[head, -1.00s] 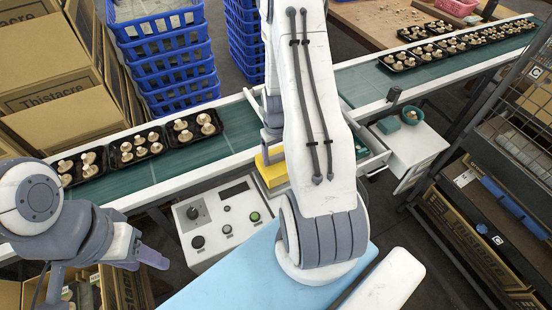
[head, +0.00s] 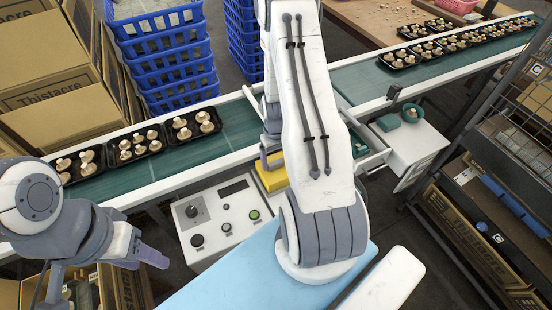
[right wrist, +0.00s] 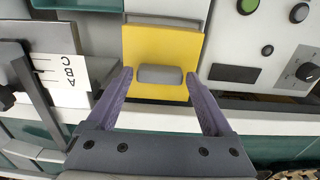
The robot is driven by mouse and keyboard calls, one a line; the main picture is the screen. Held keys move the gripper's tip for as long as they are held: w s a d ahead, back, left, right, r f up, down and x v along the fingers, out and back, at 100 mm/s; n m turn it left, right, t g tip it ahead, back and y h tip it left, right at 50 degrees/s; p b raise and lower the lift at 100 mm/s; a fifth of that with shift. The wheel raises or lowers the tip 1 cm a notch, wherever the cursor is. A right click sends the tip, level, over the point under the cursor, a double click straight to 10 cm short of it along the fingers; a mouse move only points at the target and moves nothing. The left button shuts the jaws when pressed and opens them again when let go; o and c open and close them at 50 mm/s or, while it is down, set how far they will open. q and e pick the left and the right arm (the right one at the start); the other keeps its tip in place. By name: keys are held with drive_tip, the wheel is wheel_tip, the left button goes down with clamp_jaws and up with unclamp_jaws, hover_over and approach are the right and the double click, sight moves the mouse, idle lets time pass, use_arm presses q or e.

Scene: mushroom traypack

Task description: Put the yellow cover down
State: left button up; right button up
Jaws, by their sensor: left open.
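My right gripper (right wrist: 159,76) is open, with one finger on each side of the handle and a small gap to each. In the head view its fingertips are mostly hidden by the arm. My left gripper (head: 152,255) is open and empty at the lower left, apart from the cover.
The control box (head: 215,215) with knobs and a green button stands in front of the conveyor (head: 240,125). Black trays of mushrooms (head: 135,145) sit on the belt at left and far right. Blue crates (head: 165,50) stand behind.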

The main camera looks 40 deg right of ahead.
drive_tip(key=shift+o, duration=0.2)
wheel_tip(320, 180, up, 13)
drive_tip(key=w+a+r+n, duration=0.15)
drive_tip(key=a+r, duration=0.25)
drive_tip(key=a, duration=0.5)
drive_tip(key=s+a+r+n, duration=0.3)
drive_tip(key=a+r, duration=0.1)
drive_tip(key=a, duration=0.7)
drive_tip(key=s+a+r+n, duration=0.2)
drive_tip(key=s+a, duration=0.3)
drive_tip(key=s, duration=0.2)
drive_tip(key=s+a+r+n+y, duration=0.1)
drive_tip(key=s+a+r+n, duration=0.2)
drive_tip(key=s+a, duration=0.3)
drive_tip(key=shift+s, duration=0.95)
